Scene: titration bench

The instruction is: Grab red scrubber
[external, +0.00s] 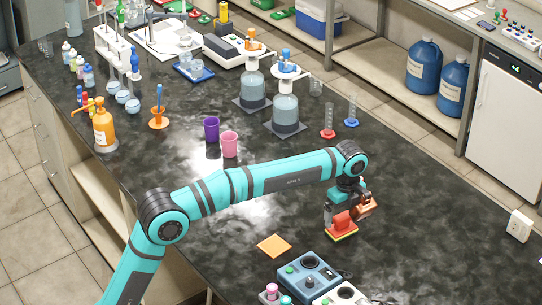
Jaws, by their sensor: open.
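The red scrubber (341,227), a red block with a yellow-green pad along its bottom, stands on the dark bench top right of centre. My gripper (346,211) points down right over it, with its jaws open. The fingers overlap the top of the scrubber in this view. I cannot tell whether they touch it.
A flat orange square (274,246) and a blue-grey box with knobs (308,274) lie in front of the scrubber. Purple (211,129) and pink (229,145) cups and large bottles (285,106) stand farther back.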

